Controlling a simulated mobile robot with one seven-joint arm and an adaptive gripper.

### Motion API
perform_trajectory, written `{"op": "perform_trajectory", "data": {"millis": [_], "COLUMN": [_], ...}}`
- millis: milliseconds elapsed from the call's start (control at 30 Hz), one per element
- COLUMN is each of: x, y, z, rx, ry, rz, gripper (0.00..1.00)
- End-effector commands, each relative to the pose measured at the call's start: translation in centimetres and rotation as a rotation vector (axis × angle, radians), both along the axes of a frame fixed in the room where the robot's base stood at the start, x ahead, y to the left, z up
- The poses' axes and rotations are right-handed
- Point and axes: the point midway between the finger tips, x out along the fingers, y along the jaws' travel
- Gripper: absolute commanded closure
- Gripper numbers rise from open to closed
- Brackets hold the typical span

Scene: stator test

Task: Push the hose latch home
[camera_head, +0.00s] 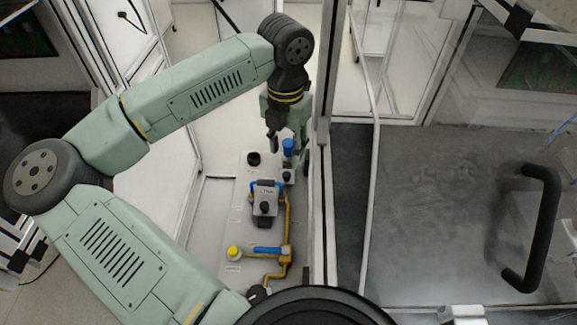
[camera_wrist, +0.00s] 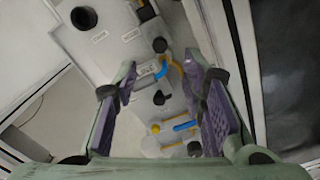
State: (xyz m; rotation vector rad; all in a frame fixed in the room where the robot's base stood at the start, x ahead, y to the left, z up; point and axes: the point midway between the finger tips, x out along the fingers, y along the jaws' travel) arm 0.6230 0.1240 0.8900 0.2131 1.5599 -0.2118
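My gripper (camera_head: 288,152) hangs over the far end of a pale panel (camera_head: 225,225). In the wrist view its two purple-padded fingers (camera_wrist: 160,72) stand wide apart with nothing held between them. Beyond them on the panel is a grey block (camera_head: 265,196) with a curved blue part (camera_wrist: 161,70) and a black knob (camera_wrist: 158,98). A blue bar (camera_head: 266,250) lies on a yellow pipe (camera_head: 288,220) nearer the front. I cannot tell for sure which blue part is the hose latch. My fingers appear apart from all of these.
A yellow cap (camera_head: 234,253) sits at the panel's left. A black cap (camera_head: 253,159) and a blue upright part (camera_head: 288,147) are at its far end. A metal frame post (camera_head: 322,180) stands close right of my gripper. A door with a black handle (camera_head: 537,225) is further right.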

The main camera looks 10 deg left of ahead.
Motion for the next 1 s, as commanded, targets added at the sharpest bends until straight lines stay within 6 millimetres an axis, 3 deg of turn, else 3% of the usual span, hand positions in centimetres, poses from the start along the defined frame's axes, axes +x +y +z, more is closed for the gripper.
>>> {"op": "perform_trajectory", "data": {"millis": [33, 200, 400, 800, 1000], "x": [0.0, 0.0, 0.0, 0.0, 0.0], "y": [0.0, -0.1, 0.0, 0.0, 0.0], "z": [-1.6, -4.8, -7.2, -7.8, -7.8], "rx": [-0.002, -0.003, -0.002, -0.001, -0.001], "ry": [0.003, 0.001, 0.001, -0.001, -0.001], "rz": [0.0, 0.0, 0.0, 0.0, 0.0], "gripper": [0.62, 0.62, 0.62, 0.62, 0.74]}}
